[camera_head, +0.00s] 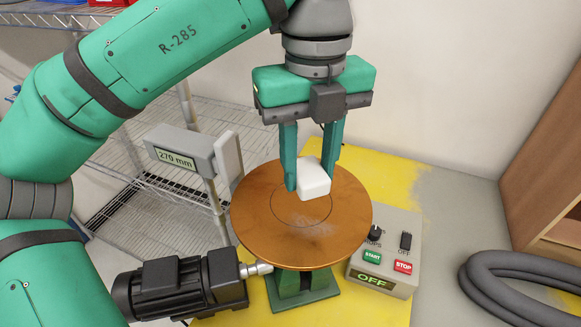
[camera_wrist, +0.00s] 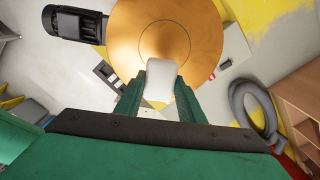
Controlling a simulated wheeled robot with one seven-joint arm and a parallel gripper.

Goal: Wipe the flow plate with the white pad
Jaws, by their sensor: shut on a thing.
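The flow plate (camera_head: 255,222) is a round copper-coloured disc with a thin circle marked around its middle, on a green base. A pale, whitish smudge shows on it below and right of the circle. My gripper (camera_head: 309,184) is shut on the white pad (camera_head: 314,182), a small rounded block, and holds it over the plate's middle. I cannot tell if the pad touches the plate. In the wrist view, the pad (camera_wrist: 159,78) sits between the green fingers, with the flow plate (camera_wrist: 135,40) behind it.
A black motor (camera_head: 178,288) stands at the plate's lower left. A grey control box (camera_head: 390,260) with START and STOP buttons and an OFF display stands at its right. A gauge reading 270 mm (camera_head: 180,152) stands left. A grey hose (camera_head: 510,285) lies coiled at the right.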

